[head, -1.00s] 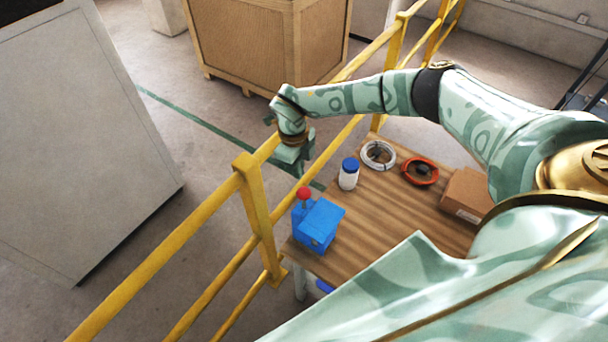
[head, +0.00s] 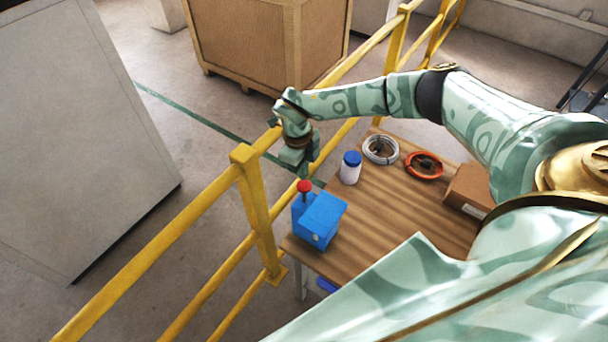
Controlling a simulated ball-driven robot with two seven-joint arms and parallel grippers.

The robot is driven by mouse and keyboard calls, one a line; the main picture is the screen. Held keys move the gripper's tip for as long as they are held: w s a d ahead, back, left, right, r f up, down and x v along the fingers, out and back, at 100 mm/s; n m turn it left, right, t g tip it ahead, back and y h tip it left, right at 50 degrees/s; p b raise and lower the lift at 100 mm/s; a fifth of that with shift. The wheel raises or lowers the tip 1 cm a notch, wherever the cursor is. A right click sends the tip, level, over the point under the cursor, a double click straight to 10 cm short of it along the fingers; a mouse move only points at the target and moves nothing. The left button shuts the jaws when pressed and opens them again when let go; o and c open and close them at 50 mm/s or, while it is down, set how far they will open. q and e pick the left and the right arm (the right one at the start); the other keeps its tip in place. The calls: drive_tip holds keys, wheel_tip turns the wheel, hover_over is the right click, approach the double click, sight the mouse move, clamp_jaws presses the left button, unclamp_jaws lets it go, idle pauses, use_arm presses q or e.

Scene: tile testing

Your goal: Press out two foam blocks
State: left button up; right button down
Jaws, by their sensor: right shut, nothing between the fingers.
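A blue device (head: 322,217) stands at the left end of the wooden table. A red knob (head: 304,186) tops the upright part at its left back. My right gripper (head: 304,176) is shut and empty. It points down just above the red knob; whether it touches the knob I cannot tell. No foam block shows. My left gripper is not in view.
The wooden table (head: 385,225) also holds a white jar with blue lid (head: 350,168), a white cable coil (head: 380,150), an orange coil (head: 424,166) and a cardboard box (head: 468,190). A yellow railing (head: 253,200) runs along the table's far side.

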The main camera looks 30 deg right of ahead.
wheel_tip(320, 180, down, 2)
drive_tip(key=shift+s+f+b, duration=0.1)
drive_tip(key=shift+b, duration=0.45)
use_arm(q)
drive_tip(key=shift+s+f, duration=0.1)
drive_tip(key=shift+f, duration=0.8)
